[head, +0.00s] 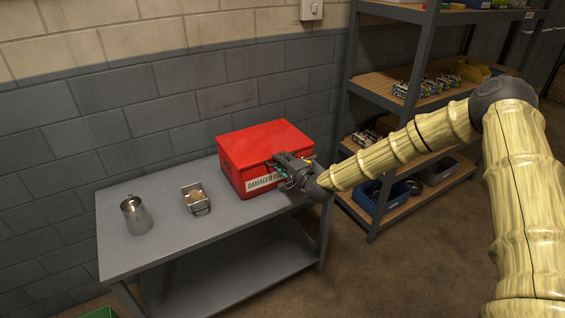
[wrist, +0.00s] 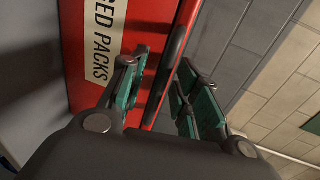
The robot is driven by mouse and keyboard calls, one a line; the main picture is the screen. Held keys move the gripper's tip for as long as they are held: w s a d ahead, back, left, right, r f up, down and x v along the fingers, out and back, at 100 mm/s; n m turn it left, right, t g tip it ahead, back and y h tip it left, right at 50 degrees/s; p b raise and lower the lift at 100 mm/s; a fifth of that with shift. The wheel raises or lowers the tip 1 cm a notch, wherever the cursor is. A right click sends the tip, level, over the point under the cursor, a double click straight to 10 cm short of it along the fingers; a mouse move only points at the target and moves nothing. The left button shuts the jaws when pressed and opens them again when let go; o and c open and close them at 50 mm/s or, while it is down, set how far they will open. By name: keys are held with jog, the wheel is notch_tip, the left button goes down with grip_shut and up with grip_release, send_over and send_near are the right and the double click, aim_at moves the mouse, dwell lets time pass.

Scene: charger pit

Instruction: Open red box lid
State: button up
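The red box (head: 243,177) stands on the grey metal table, its lid (head: 265,142) lying flat and closed. A white label ending in "PACKS" is on its front; it also shows in the wrist view (wrist: 103,40). My gripper (head: 284,168) is at the front right of the box, near the lid's front edge. In the wrist view my gripper (wrist: 168,88) has its green-padded fingers apart, with the lid's edge and a dark strip (wrist: 179,45) showing between them. Whether the fingers touch the lid cannot be told. My gripper hides part of the box front.
The grey table (head: 160,248) also carries a metal jug (head: 137,215) and a small metal container (head: 196,199) left of the box. A brick wall is behind. A shelf unit (head: 381,85) with several bins stands at the right, close to my arm.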

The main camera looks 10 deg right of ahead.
jog(key=shift+w, duration=0.1)
jog(key=shift+c, duration=0.5)
grip_shut()
jog(key=shift+r, duration=0.1)
